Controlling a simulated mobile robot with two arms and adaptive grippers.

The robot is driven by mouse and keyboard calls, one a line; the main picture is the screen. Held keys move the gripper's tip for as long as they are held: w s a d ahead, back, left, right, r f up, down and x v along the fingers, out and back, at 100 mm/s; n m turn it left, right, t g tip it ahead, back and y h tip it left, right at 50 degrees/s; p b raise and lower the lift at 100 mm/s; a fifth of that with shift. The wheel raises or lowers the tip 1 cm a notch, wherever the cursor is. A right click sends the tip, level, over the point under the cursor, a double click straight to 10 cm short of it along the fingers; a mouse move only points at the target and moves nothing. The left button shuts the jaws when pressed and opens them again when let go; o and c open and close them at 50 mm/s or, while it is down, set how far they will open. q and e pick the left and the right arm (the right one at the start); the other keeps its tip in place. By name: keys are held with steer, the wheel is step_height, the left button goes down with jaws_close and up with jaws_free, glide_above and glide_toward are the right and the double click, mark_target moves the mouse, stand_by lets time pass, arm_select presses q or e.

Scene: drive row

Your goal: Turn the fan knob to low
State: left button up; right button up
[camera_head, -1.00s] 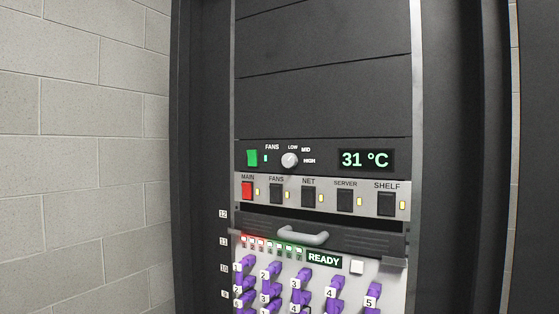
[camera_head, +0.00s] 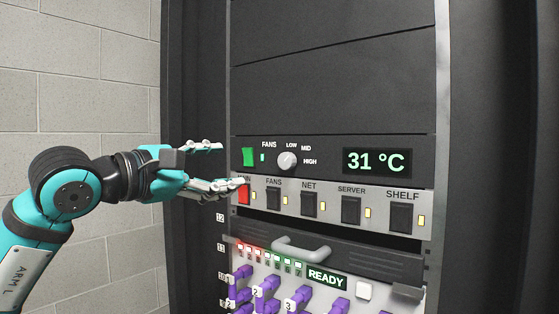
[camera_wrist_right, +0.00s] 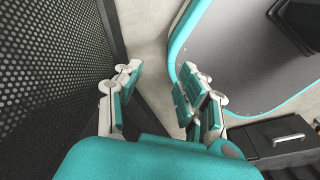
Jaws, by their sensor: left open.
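The fan knob (camera_head: 287,161) is a small round light-grey dial on the fan panel (camera_head: 325,172) in the head view. LOW, MID and HIGH are printed above it and to its right; I cannot tell surely which its mark points at. My left gripper (camera_head: 230,166) is open and empty, left of the knob and apart from it. Its lower finger overlaps the red MAIN switch (camera_head: 243,194) in the picture; I cannot tell if they touch. My right gripper (camera_wrist_right: 160,78) shows in the right wrist view, open with nothing between its fingers, away from the panel.
A green switch (camera_head: 250,157) sits left of the knob, and a display (camera_head: 377,161) reading 31 °C sits right. Black switches, such as FANS (camera_head: 273,198), line the row below. A grey handle (camera_head: 301,249) sticks out lower down, above purple plugs.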

arm_select(q)
steer(key=p, duration=0.8)
glide_toward(284, 162)
steer(key=x, duration=0.8)
steer(key=shift+w+d+r, duration=0.2)
steer(key=shift+w+d+f+p, duration=0.15)
steer(key=shift+w+d+p, duration=0.15)
steer(key=shift+w, duration=0.1)
arm_select(e)
step_height(284, 162, up, 9)
steer(key=a, duration=0.1)
steer(key=shift+s+f, duration=0.2)
steer(key=shift+s, duration=0.2)
arm_select(q)
steer(key=c, duration=1.1)
steer(key=shift+c, duration=0.2)
arm_select(e)
steer(key=shift+a+f, duration=0.1)
steer(key=shift+a, duration=0.05)
